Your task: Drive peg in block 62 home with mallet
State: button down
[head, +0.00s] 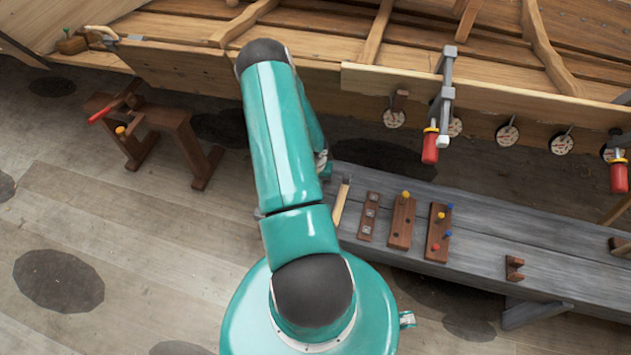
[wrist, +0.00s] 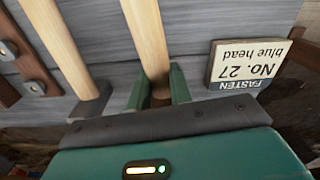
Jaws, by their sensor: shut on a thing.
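My gripper (wrist: 158,88) is shut on a pale wooden handle (wrist: 146,35), gripping it near its darker end. The handle's far end is out of frame, so I cannot tell whether it is the mallet. In the head view my arm hides most of the gripper, at the left end of the grey bench. A brown block (head: 401,230) with a yellow peg (head: 405,196) standing up at its far end lies on the bench. A second block (head: 436,246) to its right holds several yellow, blue and red pegs. No block number is legible.
A second tool handle (wrist: 50,42) lies left of the held one. A card reading "FASTEN No. 27 blue head" (wrist: 246,66) is at the right. The hull (head: 480,95) with clamps rises behind.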

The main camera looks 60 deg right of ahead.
jog(key=shift+r, duration=0.65)
dwell(0.4)
jog(key=shift+r, duration=4)
jog(key=c, duration=1.8)
grip_release()
grip_shut()
